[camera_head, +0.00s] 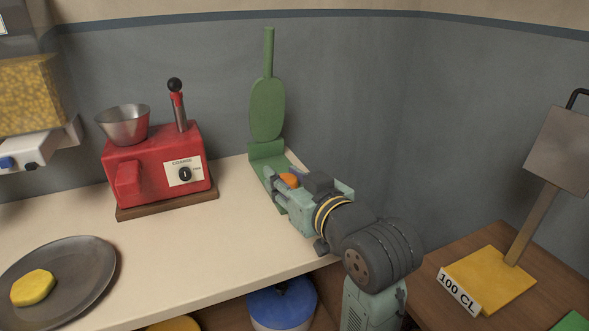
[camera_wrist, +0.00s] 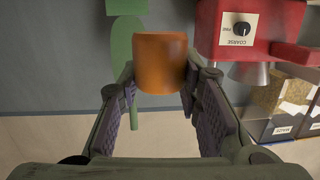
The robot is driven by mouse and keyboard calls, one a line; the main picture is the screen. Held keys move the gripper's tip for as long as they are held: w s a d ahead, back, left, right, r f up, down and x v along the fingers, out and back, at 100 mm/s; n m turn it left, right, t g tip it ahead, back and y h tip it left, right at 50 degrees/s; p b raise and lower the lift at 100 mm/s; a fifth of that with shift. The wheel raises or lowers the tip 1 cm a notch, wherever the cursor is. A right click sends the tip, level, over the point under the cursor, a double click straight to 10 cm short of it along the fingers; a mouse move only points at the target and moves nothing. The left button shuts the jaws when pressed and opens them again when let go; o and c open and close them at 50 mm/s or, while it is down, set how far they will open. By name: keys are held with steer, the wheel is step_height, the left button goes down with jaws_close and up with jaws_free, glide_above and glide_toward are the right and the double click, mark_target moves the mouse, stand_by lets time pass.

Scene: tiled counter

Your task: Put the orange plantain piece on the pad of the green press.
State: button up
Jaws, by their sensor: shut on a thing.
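The orange plantain piece (camera_head: 289,179) is a short cylinder. My gripper (camera_head: 282,187) is shut on it; the wrist view shows the piece (camera_wrist: 160,62) between the two fingers of my gripper (camera_wrist: 159,85). The green press (camera_head: 267,108) stands at the back of the counter against the wall, its paddle-shaped lid and handle raised upright. My gripper and the piece are in front of the lid, over or beside the press's low base, much of which my gripper hides. I cannot tell whether the piece touches the pad. Part of the press (camera_wrist: 126,45) shows behind the piece in the wrist view.
A red machine (camera_head: 160,165) with a metal bowl and lever stands left of the press. A dark plate (camera_head: 88,274) with a yellow piece (camera_head: 33,288) lies at front left. Counter between is clear. A lower wooden surface at right holds a yellow-based stand (camera_head: 490,278).

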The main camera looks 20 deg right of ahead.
steer(key=w+d, duration=0.1)
steer(key=w, duration=0.4)
steer(key=w+d+f+p, duration=0.1)
steer(key=w+d, duration=0.1)
steer(key=w, duration=0.2)
steer(key=w+d+p, duration=0.1)
steer(key=w+d, duration=0.1)
steer(key=w, duration=0.3)
steer(key=shift+w+f, duration=0.15)
steer(key=shift+w, duration=0.15)
steer(key=shift+f+p, duration=0.3)
steer(key=shift+f, duration=1.5)
steer(key=shift+f, duration=0.15)
steer(key=o, duration=1.1)
steer(key=shift+o, duration=0.2)
steer(key=shift+r, duration=0.35)
steer(key=b+v, duration=0.1)
steer(key=v, duration=1.1)
steer(key=shift+a+f+b, duration=0.1)
steer(key=shift+f+b, duration=0.15)
steer(key=shift+b, duration=0.15)
